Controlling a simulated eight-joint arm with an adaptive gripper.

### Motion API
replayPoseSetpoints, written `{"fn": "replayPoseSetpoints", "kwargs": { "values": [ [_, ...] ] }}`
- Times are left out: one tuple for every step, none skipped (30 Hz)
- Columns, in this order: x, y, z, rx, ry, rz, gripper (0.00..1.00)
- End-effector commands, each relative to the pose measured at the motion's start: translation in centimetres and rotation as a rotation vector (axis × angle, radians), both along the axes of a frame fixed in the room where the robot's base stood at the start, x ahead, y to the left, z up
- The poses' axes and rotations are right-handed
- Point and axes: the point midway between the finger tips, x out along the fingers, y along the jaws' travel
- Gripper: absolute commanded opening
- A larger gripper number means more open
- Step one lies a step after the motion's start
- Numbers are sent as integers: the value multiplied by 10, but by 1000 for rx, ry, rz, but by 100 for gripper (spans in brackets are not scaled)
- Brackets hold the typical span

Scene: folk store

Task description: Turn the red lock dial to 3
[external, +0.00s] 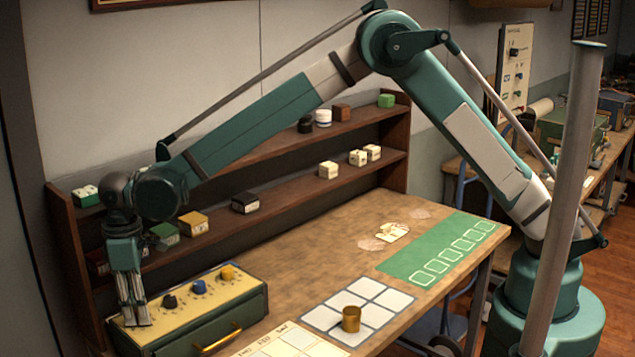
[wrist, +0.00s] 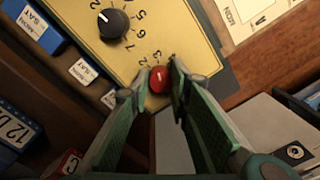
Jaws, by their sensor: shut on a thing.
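The red lock dial (wrist: 158,80) sits on the yellow panel (wrist: 72,38) of the lock box. In the wrist view it lies between my two fingers, which are shut on it. The pale mark on its cap is too small to read against the printed numbers around it, and my fingers cover part of the ring. In the external view my gripper (external: 136,322) points straight down at the panel's left end and hides the red dial. The green box (external: 232,328) with its yellow top stands on the table.
A black dial (wrist: 113,22) is close to the red one. Blue (external: 199,286) and yellow (external: 227,272) dials stand further along the panel. A shelf (external: 290,195) with small blocks rises behind. A brass cup (external: 351,318) stands on the white grid to the right.

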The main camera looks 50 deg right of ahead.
Motion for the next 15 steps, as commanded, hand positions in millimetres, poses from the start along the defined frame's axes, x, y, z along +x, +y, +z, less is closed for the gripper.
{"fn": "replayPoseSetpoints", "kwargs": {
  "values": [
    [0,0,-1,-1,0,-15,8],
    [0,0,0,-1,1,-24,8],
    [0,0,0,0,0,-35,8],
    [0,0,0,-1,1,-40,8],
    [0,0,0,-1,1,-45,8],
    [0,0,0,0,0,-50,8],
    [0,0,0,0,0,-53,8],
    [0,0,0,0,0,-55,8],
    [0,0,0,0,0,-57,8],
    [0,0,0,0,0,-57,8],
    [0,0,0,0,0,-57,8],
    [0,0,0,0,0,-57,8],
    [0,0,0,0,0,-57,8],
    [0,0,0,0,0,-57,8],
    [0,0,0,0,0,-56,8]
  ]
}}
